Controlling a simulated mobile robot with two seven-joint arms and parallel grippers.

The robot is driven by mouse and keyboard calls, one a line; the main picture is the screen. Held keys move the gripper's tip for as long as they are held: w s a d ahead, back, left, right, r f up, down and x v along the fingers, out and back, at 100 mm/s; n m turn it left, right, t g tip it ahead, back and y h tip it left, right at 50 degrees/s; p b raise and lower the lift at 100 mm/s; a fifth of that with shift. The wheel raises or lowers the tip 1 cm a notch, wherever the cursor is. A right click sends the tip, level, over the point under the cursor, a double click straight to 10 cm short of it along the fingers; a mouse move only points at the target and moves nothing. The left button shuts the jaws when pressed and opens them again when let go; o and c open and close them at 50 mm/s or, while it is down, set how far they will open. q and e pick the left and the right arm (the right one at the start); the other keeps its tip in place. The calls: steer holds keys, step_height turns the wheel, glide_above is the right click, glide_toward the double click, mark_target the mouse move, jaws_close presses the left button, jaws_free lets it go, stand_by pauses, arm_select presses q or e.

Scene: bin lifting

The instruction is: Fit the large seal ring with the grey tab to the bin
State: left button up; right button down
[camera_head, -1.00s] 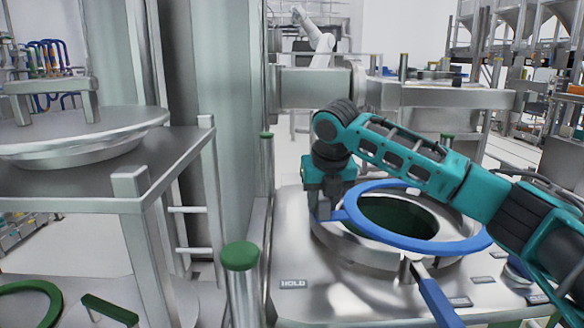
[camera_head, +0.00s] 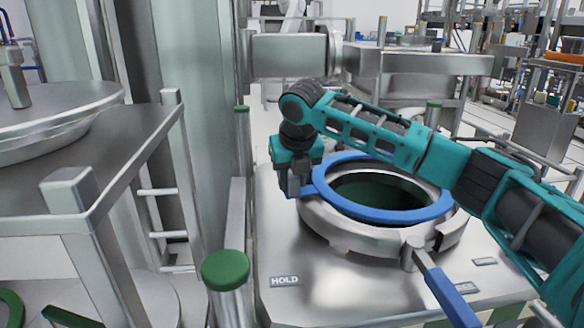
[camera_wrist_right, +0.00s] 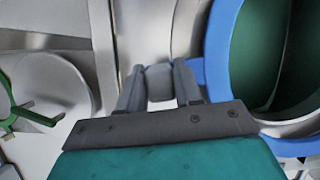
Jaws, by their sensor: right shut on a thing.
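The large blue seal ring (camera_head: 389,214) lies level over the round mouth of the bin, roughly centred on its steel rim (camera_head: 345,240). I cannot tell whether the ring touches the rim all round. My right gripper (camera_head: 295,188) is at the ring's left side. In the right wrist view its fingers (camera_wrist_right: 160,88) are shut on the grey tab (camera_wrist_right: 158,80), and the blue ring (camera_wrist_right: 222,50) curves away to the right. The dark green inside of the bin (camera_head: 385,192) shows through the ring. My left gripper is not in view.
A blue-handled lever (camera_head: 450,300) sticks out from the front of the rim. A green-capped post (camera_head: 225,270) stands at the front left. A steel lid (camera_head: 60,110) rests on a stand at the left. A green ring (camera_head: 10,308) lies low at the left edge.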

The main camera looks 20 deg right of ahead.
mark_target(292, 190)
steer(key=shift+f, duration=1.8)
steer(key=shift+r, duration=0.3)
steer(key=shift+f, duration=0.15)
steer(key=c, duration=0.7)
jaws_free()
